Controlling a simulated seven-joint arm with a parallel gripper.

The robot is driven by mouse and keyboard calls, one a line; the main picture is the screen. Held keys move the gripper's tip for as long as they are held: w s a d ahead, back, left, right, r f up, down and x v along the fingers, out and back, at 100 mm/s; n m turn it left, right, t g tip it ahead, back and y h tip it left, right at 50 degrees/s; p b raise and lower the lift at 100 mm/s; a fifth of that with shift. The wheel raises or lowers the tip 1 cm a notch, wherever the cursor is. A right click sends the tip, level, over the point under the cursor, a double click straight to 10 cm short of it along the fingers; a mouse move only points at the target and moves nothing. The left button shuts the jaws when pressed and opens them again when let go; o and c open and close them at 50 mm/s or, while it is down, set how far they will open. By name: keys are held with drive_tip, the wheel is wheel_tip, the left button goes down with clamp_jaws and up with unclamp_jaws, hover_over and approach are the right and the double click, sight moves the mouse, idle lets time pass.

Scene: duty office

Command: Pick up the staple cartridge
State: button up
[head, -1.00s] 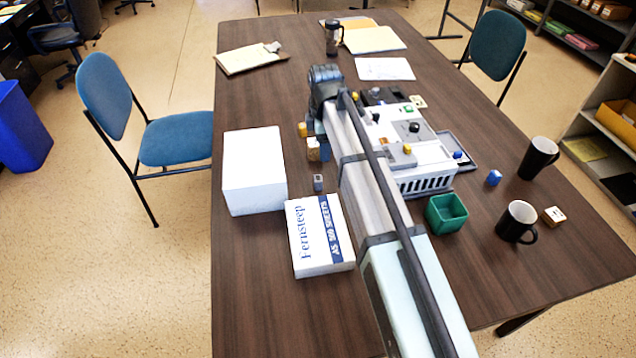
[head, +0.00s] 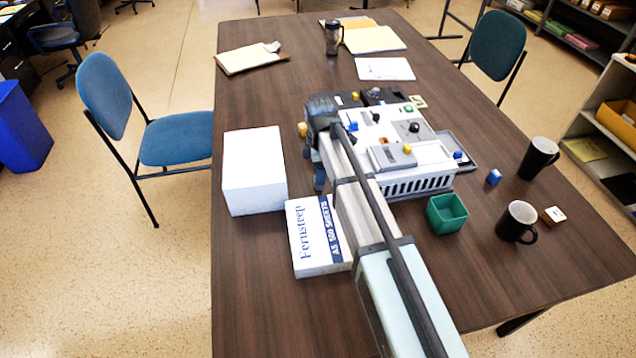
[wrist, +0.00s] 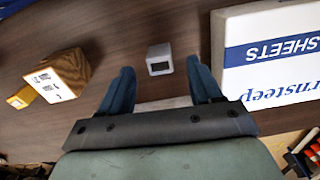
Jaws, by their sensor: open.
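A small light-grey block with a dark window, which looks like the staple cartridge (wrist: 159,60), lies on the table in the wrist view. It sits between and just beyond the tips of my gripper (wrist: 160,75). My gripper's two blue fingers are spread, with nothing held between them. In the head view my gripper (head: 319,178) points down beside the white paper box, and my arm hides the cartridge. The height of the fingertips above the table is hard to tell.
A wooden block with a white label (wrist: 62,76) stands left of my fingers in the wrist view. A Fernsteep paper pack (head: 310,240) lies close on the other side. A white box (head: 254,170), a machine (head: 420,183) and a green bin (head: 446,213) stand nearby.

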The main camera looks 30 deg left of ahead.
drive_tip(key=shift+a+f, duration=0.1)
drive_tip(key=shift+f, duration=2.35)
drive_tip(key=shift+s, duration=0.1)
drive_tip(key=c, duration=1)
